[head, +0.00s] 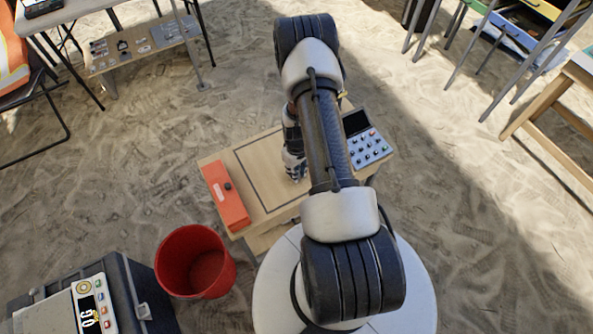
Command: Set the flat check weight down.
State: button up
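My gripper (295,173) points down over the small wooden table (250,155), inside or above the dark square outline (262,204) marked on its top. The arm covers much of it, and its fingers are too small to tell open from shut. I cannot make out the flat check weight; it may be hidden by my gripper or arm.
An orange box (233,209) with a dark knob lies at the table's left edge, and a keypad device (370,150) at its right. A red bucket (195,262) and a dark case (128,295) stand at lower left. Sand lies around.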

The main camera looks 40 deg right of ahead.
jog(key=shift+o, duration=1.4)
jog(key=shift+r, duration=0.1)
jog(key=w+a+r+t+p, duration=0.1)
jog(key=a+r, duration=0.2)
jog(key=r, duration=1)
jog(key=w+a+r+p, duration=0.15)
jog(key=a+r, duration=0.25)
jog(key=r, duration=0.8)
jog(key=a+r+t+p, duration=0.1)
jog(key=a+r+p, duration=0.15)
jog(key=r, duration=1.05)
jog(key=s+a+r+t, duration=0.2)
jog(key=s+a+r, duration=1.2)
jog(key=s, duration=0.3)
jog(key=shift+s+r+t+b, duration=0.15)
jog(key=shift+r+t+b, duration=0.2)
jog(key=shift+r, duration=0.45)
